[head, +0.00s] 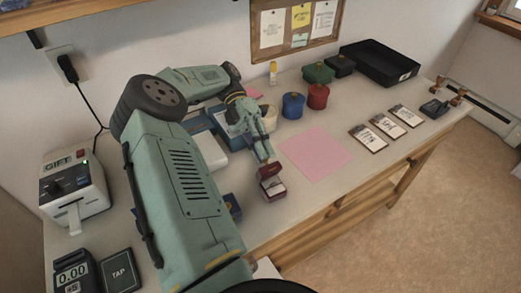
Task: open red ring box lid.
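The small dark red ring box (273,194) sits on the light tabletop near its front edge. Its lid (268,170) stands raised at the back, and a pale inside shows between lid and base. My gripper (265,157) reaches down from behind, its tip at or very close to the top of the lid. Whether it touches the lid, and whether its fingers are apart or together, is too small to tell.
A pink sheet (315,153) lies right of the ring box. Blue (293,106), red (317,97) and green (318,73) round boxes stand behind. A black tray (381,64) is at the far right. My arm hides much of the left tabletop.

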